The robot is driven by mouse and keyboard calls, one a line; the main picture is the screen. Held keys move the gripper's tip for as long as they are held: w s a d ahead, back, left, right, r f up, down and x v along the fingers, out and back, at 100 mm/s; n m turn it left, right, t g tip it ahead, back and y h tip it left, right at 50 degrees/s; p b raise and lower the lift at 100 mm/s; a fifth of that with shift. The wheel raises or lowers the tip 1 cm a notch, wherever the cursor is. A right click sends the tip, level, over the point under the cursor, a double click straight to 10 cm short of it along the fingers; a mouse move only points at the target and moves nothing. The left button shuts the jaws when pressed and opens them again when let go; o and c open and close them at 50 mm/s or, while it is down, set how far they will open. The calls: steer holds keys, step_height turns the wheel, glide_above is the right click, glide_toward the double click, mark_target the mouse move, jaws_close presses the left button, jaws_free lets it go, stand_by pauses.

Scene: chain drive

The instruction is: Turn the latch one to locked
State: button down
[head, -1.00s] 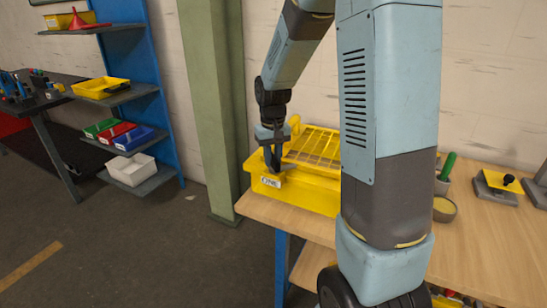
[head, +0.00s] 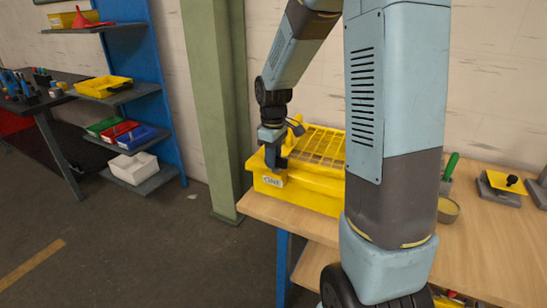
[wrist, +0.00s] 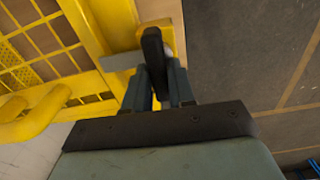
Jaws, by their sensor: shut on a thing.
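Latch one is at the near left corner of a yellow guard box (head: 325,190), beside a white label (head: 272,181) that appears to read ONE. In the wrist view, the latch's black handle (wrist: 153,50) stands between the fingertips of my gripper (wrist: 166,80). My gripper is shut on this handle, pointing down at the box corner in the head view (head: 271,160). A grey flat bar (wrist: 119,61) sticks out left from the handle over the yellow frame. The fingers hide the lower handle, and the latch's exact angle is hard to tell.
The guard has a yellow mesh top (head: 322,143) and a rounded yellow handle (wrist: 38,117) near my gripper. The box stands on a wooden bench (head: 485,235). A green post (head: 215,110) rises just left. My upper arm hides the box's right part.

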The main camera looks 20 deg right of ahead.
steer(key=shift+w, duration=0.1)
stand_by(0.5)
steer(key=c, duration=1)
jaws_free()
steer(key=shift+c, duration=0.2)
steer(key=shift+r, duration=0.1)
step_height(320, 180, up, 14)
steer(key=shift+f, duration=0.25)
